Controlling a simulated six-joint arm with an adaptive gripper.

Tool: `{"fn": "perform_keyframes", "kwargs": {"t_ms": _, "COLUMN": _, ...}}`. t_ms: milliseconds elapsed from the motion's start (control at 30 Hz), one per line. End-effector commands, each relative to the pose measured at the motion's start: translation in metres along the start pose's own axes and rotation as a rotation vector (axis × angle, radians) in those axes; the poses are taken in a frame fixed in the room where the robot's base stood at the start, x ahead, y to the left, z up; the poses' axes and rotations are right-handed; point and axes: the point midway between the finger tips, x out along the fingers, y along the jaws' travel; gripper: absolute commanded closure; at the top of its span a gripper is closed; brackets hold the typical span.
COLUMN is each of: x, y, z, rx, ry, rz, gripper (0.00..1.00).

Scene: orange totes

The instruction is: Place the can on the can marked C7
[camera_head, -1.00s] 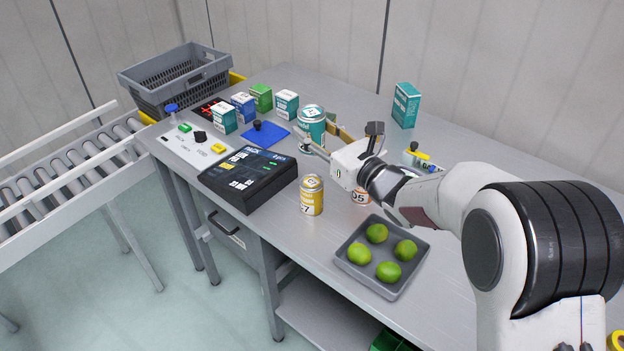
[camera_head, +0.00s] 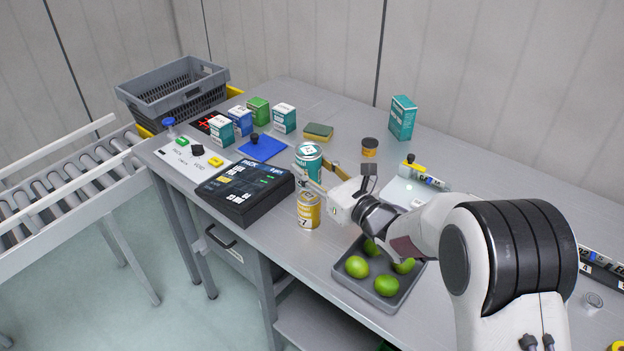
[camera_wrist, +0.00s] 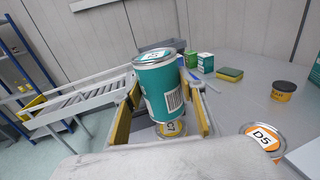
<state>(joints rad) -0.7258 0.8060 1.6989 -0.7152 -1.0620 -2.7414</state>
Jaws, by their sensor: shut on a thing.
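A teal can (camera_head: 308,158) with a white label and grey lid is held between the fingers of my gripper (camera_head: 321,178). It also shows in the wrist view (camera_wrist: 160,92), nearly upright with a slight tilt in that picture, between yellow-padded fingers. The yellow can marked C7 (camera_head: 308,212) stands upright on the table below the teal can. Its marked top shows in part under the teal can in the wrist view (camera_wrist: 172,129). The teal can is over the C7 can; I cannot tell whether they touch.
A can marked D5 (camera_wrist: 263,138) stands close by on the right in the wrist view. A grey tray (camera_head: 338,279) of limes is near the front edge. A black display box (camera_head: 240,208) is left of the C7 can. Small cartons and a sponge (camera_head: 318,132) stand farther back.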

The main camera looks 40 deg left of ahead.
Motion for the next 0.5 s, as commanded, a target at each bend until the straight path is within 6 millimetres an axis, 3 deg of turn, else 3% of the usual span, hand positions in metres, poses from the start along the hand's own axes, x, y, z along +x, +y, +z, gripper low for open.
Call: {"fn": "perform_keyframes", "kwargs": {"t_ms": 500, "x": 0.0, "y": 0.0, "z": -0.036, "rx": 0.0, "ry": -0.002, "rz": 0.0, "gripper": 0.91}}
